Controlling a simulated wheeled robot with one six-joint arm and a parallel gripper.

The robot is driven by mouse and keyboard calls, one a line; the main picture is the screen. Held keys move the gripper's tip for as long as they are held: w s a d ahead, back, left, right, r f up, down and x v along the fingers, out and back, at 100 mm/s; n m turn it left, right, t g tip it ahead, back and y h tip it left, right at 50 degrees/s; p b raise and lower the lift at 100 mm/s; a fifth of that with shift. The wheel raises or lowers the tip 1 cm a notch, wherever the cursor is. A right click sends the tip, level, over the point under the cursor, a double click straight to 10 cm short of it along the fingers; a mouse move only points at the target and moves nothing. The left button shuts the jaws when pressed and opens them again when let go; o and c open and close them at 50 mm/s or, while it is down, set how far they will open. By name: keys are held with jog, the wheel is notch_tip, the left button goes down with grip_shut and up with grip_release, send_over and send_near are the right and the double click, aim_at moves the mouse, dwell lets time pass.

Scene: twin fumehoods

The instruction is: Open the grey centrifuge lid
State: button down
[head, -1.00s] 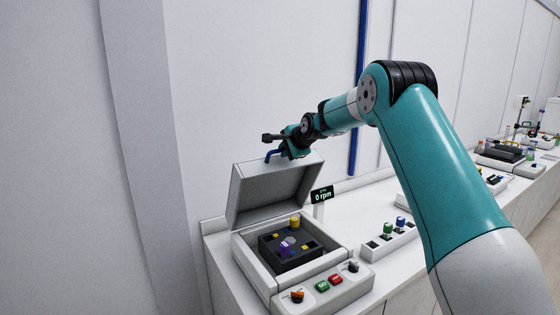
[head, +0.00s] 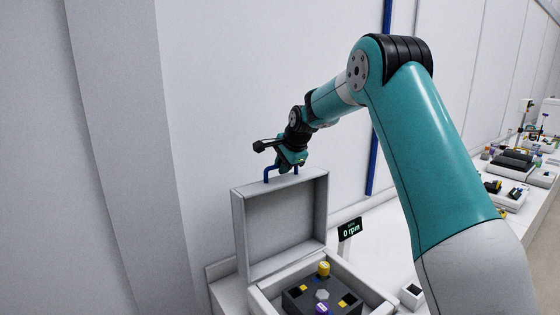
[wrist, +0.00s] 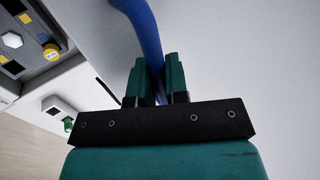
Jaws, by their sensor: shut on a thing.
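The grey centrifuge lid (head: 285,226) stands raised, close to upright, at the back of the centrifuge body (head: 262,302) in the head view. A blue handle (head: 267,174) sits on the lid's top edge. My gripper (head: 291,166) is at that handle. In the wrist view the blue handle (wrist: 143,30) runs between the two teal fingers of my gripper (wrist: 155,75), which are shut on it. Inside the open body is a dark rotor block (head: 300,300) with a yellow-capped tube (head: 323,269) and a purple-capped tube (head: 322,308).
A display reading 0 rpm (head: 349,230) stands right of the lid. The white wall is behind the lid, with a blue vertical pipe (head: 380,150). Other equipment (head: 512,165) stands farther along the bench at right.

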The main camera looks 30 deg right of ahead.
jog(key=shift+w, duration=0.2)
jog(key=c, duration=1.6)
grip_release()
jog(key=o, duration=0.5)
jog(key=shift+w+a+f, duration=0.1)
jog(key=shift+w, duration=0.2)
jog(key=shift+c, duration=0.2)
jog(key=shift+s+r+b, duration=0.3)
jog(key=shift+s+r, duration=0.05)
jog(key=shift+s, duration=0.05)
jog(key=b+v, duration=0.4)
jog(key=v, duration=1.2)
jog(key=shift+r+b, duration=0.3)
jog(key=shift+b, duration=0.05)
jog(key=shift+s, duration=0.1)
